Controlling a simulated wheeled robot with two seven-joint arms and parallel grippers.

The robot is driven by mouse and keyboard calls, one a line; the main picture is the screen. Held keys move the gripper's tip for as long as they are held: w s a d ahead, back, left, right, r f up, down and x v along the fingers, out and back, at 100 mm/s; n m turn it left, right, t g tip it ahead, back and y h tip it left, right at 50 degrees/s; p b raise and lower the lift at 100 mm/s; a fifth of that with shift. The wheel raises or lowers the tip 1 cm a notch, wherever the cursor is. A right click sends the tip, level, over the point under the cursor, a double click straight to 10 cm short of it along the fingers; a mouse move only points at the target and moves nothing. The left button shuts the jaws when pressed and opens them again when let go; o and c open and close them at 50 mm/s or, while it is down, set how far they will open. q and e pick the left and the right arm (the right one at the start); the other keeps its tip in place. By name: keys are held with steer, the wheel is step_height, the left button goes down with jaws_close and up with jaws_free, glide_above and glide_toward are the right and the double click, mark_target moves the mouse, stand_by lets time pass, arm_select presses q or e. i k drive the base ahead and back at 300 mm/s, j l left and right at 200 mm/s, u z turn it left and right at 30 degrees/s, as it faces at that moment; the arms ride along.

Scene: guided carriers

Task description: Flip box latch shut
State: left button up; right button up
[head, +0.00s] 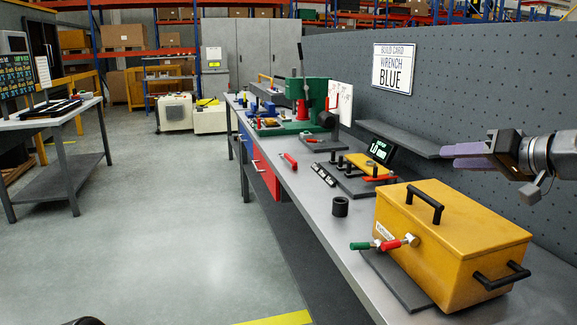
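A yellow box (450,235) stands on the bench at the right, with its lid down. It has a black handle (425,203) on top and another black handle (499,276) on its end. On its left face, a red-handled lever (391,245) and a green-handled lever (361,246) stick out from metal fittings by a small label. Which of these is the latch, and its exact position, I cannot tell. My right gripper (447,156) is above and behind the box, apart from it, with its purple fingers pointing left. Their gap is unclear. My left gripper is out of view.
A dark pad (396,284) lies under the levers. A dark ring (340,207), a small display (380,150) and a fixture (350,180) stand behind the box on the bench. A grey shelf (398,139) juts from the pegboard near my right gripper. The floor at left is clear.

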mark_target(410, 239)
steer(key=k+j, duration=0.7)
steer(key=k, duration=0.2)
